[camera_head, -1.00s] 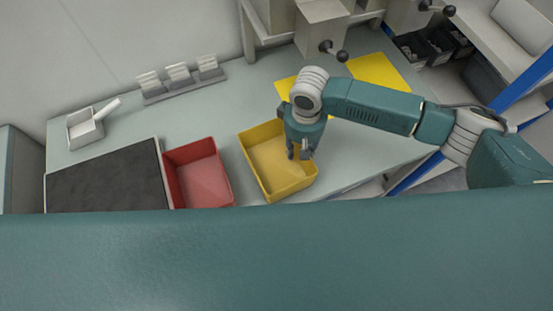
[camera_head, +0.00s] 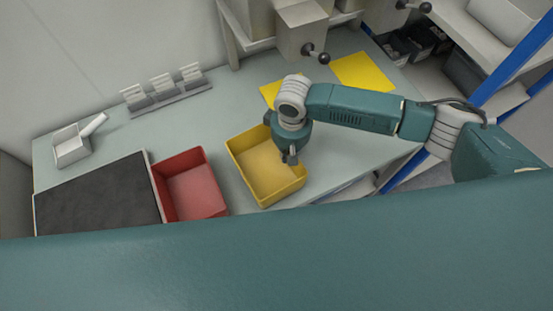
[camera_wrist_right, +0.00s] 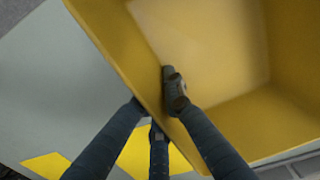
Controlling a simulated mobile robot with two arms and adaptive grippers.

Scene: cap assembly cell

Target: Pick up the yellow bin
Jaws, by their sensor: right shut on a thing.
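The yellow bin (camera_head: 283,193) is an open, empty box at the middle of the work table, right of the red bin. My right gripper (camera_head: 288,155) reaches down at the bin's right side wall. In the right wrist view, its dark fingers (camera_wrist_right: 158,108) lie on both sides of the bin's wall (camera_wrist_right: 118,42), one inside and the others outside, shut on it. The bin looks roughly level; whether its base touches the table cannot be told. My left gripper is not in view.
The red bin (camera_head: 190,186) stands close on the left, beside a dark mat (camera_head: 97,195). Yellow sheets (camera_head: 363,72) lie behind the gripper. A grey holder (camera_head: 168,92) and a white scoop-like item (camera_head: 75,143) are at the back left. Machines with black knobs (camera_head: 303,32) stand behind.

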